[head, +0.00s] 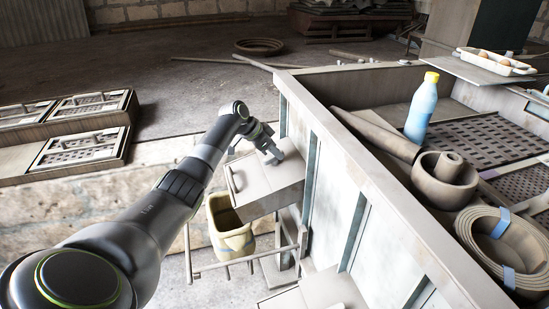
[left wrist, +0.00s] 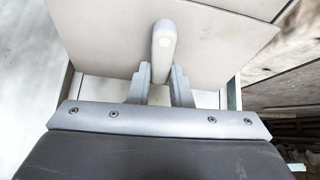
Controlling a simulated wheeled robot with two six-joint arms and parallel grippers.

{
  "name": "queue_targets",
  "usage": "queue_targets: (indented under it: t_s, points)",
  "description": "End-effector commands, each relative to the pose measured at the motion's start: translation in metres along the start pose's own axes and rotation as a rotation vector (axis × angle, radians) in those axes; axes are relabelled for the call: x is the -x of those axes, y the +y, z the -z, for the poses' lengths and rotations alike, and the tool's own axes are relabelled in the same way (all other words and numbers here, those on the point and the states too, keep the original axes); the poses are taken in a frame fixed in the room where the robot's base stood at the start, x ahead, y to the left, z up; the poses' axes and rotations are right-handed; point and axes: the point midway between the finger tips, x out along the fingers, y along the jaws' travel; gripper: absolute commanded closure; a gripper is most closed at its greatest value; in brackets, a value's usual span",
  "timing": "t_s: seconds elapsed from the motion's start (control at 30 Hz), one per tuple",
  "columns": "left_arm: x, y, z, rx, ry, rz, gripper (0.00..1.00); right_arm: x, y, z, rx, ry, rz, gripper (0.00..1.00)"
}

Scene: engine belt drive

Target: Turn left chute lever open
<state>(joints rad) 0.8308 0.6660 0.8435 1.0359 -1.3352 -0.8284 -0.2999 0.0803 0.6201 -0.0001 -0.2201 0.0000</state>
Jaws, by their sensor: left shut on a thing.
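The left chute (head: 262,188) is a pale box on the side wall of the large bin. Its lever (left wrist: 164,45) is a pale, rounded bar that stands out from a flat pale panel in the left wrist view. My left gripper (head: 268,146) is at the top of the chute box, and its two fingers also show in the left wrist view (left wrist: 160,80). They are shut on the lever, one on each side of it. In the head view the lever is mostly hidden by the gripper. My right gripper is in neither view.
A yellowish bucket (head: 231,235) hangs below the chute beside a rail frame. The bin's rim (head: 375,180) is close on the right. Open floor is behind the arm.

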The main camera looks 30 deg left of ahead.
Motion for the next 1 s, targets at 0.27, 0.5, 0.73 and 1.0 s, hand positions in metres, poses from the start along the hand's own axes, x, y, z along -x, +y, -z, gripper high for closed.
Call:
queue_targets:
  t_s: [0.27, 0.5, 0.73, 1.0]
  points:
    - [-0.0002, 0.0006, 0.0003, -0.084, 0.001, -0.033, 1.00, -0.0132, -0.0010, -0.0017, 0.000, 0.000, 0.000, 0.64]
    - [0.0007, 0.0010, 0.0006, -0.102, 0.000, -0.040, 1.00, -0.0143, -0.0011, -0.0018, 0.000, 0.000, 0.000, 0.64]
    - [0.0008, 0.0010, 0.0006, -0.101, -0.001, -0.040, 1.00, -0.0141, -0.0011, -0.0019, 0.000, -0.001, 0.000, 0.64]
    - [0.0005, 0.0011, 0.0004, -0.100, -0.001, -0.040, 0.60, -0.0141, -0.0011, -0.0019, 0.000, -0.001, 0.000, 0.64]
